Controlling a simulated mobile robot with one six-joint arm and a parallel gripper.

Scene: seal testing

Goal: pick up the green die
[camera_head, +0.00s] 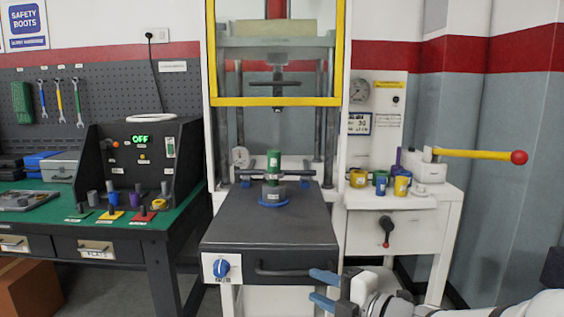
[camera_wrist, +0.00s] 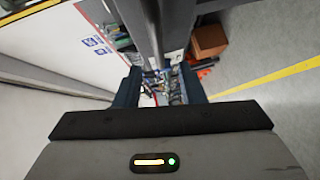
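No label that I can read names the green die. A green cylinder (camera_head: 273,160) stands upright on a grey piece and blue disc at the middle of the press's dark table. My gripper (camera_head: 314,287) is at the press table's front right edge, below and apart from both green pieces. Its two blue fingers are spread with nothing seen between them. The wrist view also shows my gripper (camera_wrist: 160,78) with a gap between its fingers; neither green piece is identifiable there.
The press table (camera_head: 240,235) has a front handle and blue knob. A yellow guard frame (camera_head: 275,101) hangs above. A yellow lever (camera_head: 480,154) with a red ball juts right over the white cabinet (camera_head: 405,215). A green-topped bench (camera_head: 40,205) holds several small posts on coloured plates.

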